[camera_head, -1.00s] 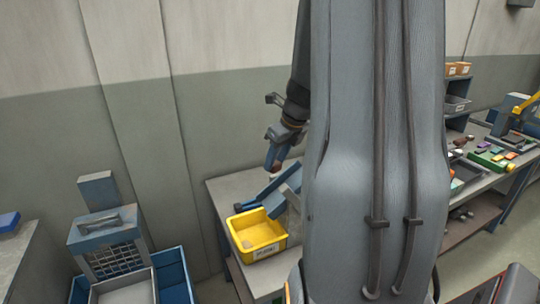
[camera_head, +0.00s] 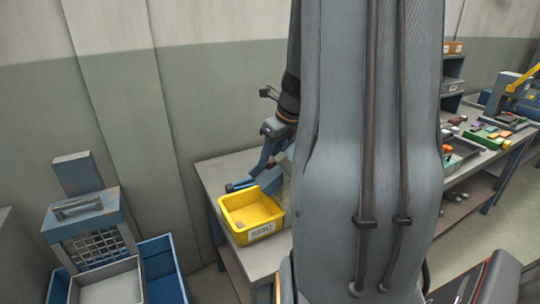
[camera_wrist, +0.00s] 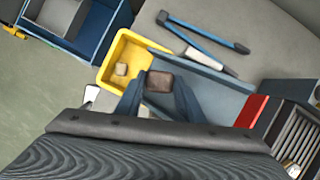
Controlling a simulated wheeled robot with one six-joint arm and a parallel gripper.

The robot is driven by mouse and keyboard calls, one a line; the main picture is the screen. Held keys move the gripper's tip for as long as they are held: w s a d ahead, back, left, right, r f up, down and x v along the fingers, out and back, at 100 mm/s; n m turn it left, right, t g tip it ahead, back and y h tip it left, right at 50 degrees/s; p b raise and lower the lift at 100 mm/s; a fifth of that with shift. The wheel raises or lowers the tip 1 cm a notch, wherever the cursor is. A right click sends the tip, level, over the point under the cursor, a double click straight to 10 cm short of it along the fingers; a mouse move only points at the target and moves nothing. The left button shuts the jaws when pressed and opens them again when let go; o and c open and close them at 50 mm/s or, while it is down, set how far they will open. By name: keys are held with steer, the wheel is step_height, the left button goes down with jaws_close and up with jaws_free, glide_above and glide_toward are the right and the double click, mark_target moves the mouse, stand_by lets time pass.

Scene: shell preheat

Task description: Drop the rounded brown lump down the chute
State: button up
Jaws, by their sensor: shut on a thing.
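In the wrist view the rounded brown lump (camera_wrist: 160,81) sits between the two blue fingers of my gripper (camera_wrist: 158,92). My gripper is shut on it. The blue-grey chute (camera_wrist: 215,88) slopes behind and beside the fingers, toward the yellow bin (camera_wrist: 112,52). The lump appears over the chute; its height above it cannot be told. In the head view my gripper (camera_head: 262,168) points down behind the yellow bin (camera_head: 238,232), near the chute; the lump is not clear there. My arm hides much of the bench.
A tan block (camera_wrist: 121,69) lies in the yellow bin. Blue-handled tongs (camera_wrist: 200,33) lie on the bench beside the chute. A red piece (camera_wrist: 252,110) and a slatted rack (camera_wrist: 295,135) are at the right. A blue tray (camera_head: 160,272) and a caged blue machine (camera_head: 95,240) stand at the left.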

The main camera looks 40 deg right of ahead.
steer(key=o, duration=1.1)
steer(key=shift+o, duration=0.2)
steer(key=v, duration=0.7)
steer(key=shift+s+r+b, duration=0.25)
steer(key=shift+r+b, duration=0.1)
steer(key=shift+d, duration=0.1)
